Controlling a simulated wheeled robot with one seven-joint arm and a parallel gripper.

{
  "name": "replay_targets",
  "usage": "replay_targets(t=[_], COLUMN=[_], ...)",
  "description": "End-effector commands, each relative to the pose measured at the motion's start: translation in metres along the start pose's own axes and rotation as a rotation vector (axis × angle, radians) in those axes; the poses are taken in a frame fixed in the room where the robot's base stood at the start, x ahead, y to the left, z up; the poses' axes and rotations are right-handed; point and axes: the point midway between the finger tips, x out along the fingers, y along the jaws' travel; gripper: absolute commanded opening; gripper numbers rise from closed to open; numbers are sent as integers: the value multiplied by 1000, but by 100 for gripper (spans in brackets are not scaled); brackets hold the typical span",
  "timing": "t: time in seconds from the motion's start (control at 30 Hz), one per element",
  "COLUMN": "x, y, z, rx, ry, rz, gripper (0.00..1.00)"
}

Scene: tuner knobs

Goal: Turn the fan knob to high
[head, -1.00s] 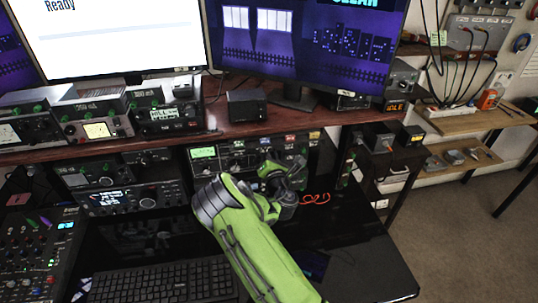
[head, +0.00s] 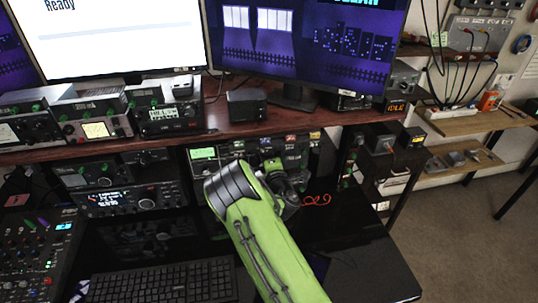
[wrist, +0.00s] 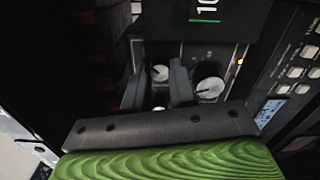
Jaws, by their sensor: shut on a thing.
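My gripper (wrist: 155,88) is shut on a small round knob (wrist: 160,73) with a white face and a dark pointer line, its two dark fingers on either side. No label on this knob can be read, so I cannot tell from the pictures that it is the fan knob. A larger white-faced knob (wrist: 210,88) sits just right of the right finger. In the head view my gripper (head: 277,170) is at the front of the radio unit with a green screen (head: 203,153), under the shelf; my green arm partly hides that panel.
A red cable (head: 317,200) lies on the black desk right of my arm. A keyboard (head: 165,282) lies in front. The wooden shelf edge (head: 130,143) runs above the radios. In the wrist view, a button panel (wrist: 297,75) stands at right.

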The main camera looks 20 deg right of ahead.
Motion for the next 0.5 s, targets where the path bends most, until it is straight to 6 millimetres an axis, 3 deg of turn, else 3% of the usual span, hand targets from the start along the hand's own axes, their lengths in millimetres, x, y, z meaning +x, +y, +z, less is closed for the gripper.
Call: replay_targets(t=[0.5], x=[0], y=[0], z=[0], rx=[34], ry=[1], rz=[0], gripper=[0])
